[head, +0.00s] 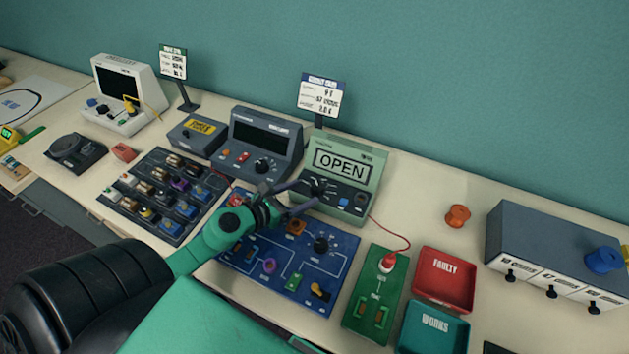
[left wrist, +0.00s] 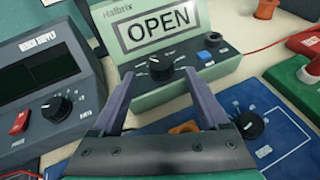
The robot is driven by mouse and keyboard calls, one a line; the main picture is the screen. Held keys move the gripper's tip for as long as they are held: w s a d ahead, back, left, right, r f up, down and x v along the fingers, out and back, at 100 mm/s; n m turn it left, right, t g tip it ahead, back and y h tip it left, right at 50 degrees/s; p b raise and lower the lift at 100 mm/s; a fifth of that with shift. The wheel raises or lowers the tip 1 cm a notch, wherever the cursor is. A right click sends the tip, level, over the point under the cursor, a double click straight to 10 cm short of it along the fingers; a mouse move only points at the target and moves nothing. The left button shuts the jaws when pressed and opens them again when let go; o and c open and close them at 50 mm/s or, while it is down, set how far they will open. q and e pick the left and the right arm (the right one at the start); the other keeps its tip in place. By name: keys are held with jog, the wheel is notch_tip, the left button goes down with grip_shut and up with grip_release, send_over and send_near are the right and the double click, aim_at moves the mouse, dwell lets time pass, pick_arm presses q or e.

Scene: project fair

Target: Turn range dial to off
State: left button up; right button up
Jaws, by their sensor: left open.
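The range dial is the black knob (left wrist: 160,68) on the front of a pale green meter (head: 347,160), whose display reads OPEN. White marks surround the knob; the setting it points to is too small to read. In the head view the knob (head: 315,186) is partly behind my gripper. My left gripper (head: 299,196) is open and empty, pointing at the meter's front. In the left wrist view its two purple-grey fingers (left wrist: 158,75) appear on either side of the knob. I cannot tell whether they touch it. My right gripper is not in view.
A grey power supply (head: 262,142) stands left of the meter. A blue circuit board (head: 338,247) lies under my gripper, and a parts tray (head: 165,195) is to its left. Green (head: 366,310) and red (head: 443,277) items stand at right. A red lead (head: 392,228) runs from the meter.

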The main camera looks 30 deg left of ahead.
aim_at(314, 187)
pick_arm(q)
jog(key=x, duration=0.5)
jog(key=shift+w, duration=0.15)
jog(key=shift+w+d+f, duration=0.1)
jog(key=shift+w, duration=0.05)
grip_shut()
jog(key=shift+w+f+b, duration=0.1)
jog(key=shift+f+b, duration=0.15)
jog(key=shift+b, duration=0.05)
jog(key=m+g+h+b, duration=0.1)
jog(key=m+h+b, duration=0.1)
jog(key=b, duration=0.3)
jog(key=m+g+h+b, duration=0.1)
jog(key=m+h+b, duration=0.1)
jog(key=b, duration=0.4)
jog(key=m+g+h+b, duration=0.2)
jog(key=b, duration=0.4)
jog(key=shift+w+a+f+m, duration=0.1)
jog(key=shift+w+a+m, duration=0.05)
jog(key=shift+a+m, duration=0.15)
jog(key=shift+m+g+h+b, duration=0.3)
jog(key=shift+b, duration=0.1)
jog(key=shift+r, duration=0.3)
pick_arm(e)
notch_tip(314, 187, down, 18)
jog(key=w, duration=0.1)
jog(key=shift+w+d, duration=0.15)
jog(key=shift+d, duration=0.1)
